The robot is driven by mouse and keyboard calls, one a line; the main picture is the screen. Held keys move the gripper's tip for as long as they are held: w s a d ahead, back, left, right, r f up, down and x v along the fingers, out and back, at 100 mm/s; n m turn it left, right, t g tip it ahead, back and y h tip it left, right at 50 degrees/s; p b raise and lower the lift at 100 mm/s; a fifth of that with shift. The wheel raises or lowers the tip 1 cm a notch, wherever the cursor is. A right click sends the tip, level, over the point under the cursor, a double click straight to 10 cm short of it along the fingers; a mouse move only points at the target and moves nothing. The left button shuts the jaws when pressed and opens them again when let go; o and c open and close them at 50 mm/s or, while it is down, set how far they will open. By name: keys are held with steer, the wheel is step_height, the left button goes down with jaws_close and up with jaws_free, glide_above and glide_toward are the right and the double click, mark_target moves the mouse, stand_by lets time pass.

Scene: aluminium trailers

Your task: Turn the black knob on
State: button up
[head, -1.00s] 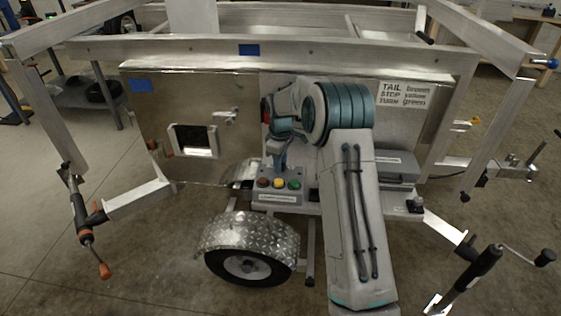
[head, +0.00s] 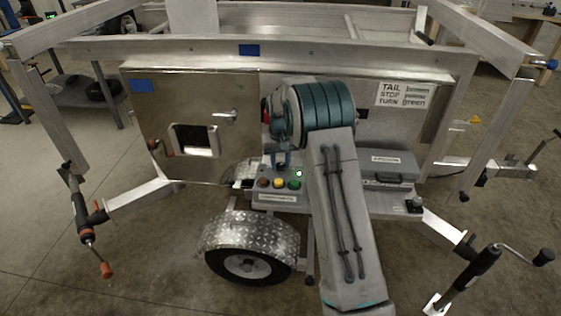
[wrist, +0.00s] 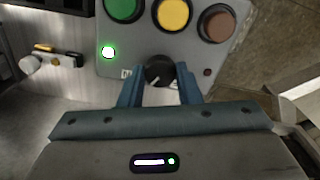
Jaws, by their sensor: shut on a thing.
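The black knob (wrist: 158,68) is on the face of a grey control box (wrist: 135,62), between the blue fingertips of my gripper (wrist: 161,84) in the wrist view. The fingers are shut on the knob's sides. A pale pointer mark shows at its lower right. A small green lamp (wrist: 108,52) glows to the left of the knob; a small dark red lamp (wrist: 207,72) to its right is unlit. In the head view the control box (head: 277,198) sits above the wheel, with the green lamp (head: 299,173) bright; my gripper (head: 281,158) comes down behind it and hides the knob.
Green (wrist: 122,8), yellow (wrist: 172,13) and red (wrist: 216,24) buttons line the box close to the knob. A grey case (head: 388,168) stands right of my arm. The fender (head: 250,232) is below, and the trailer's metal panel (head: 190,110) stands behind.

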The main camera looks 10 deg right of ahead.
mark_target(280, 165)
steer(key=shift+r+m, duration=0.1)
steer(key=shift+m, duration=1.6)
steer(key=shift+w, duration=0.1)
steer(key=o, duration=1)
steer(key=shift+c, duration=0.2)
step_height(280, 165, up, 14)
steer(key=shift+p, duration=0.3)
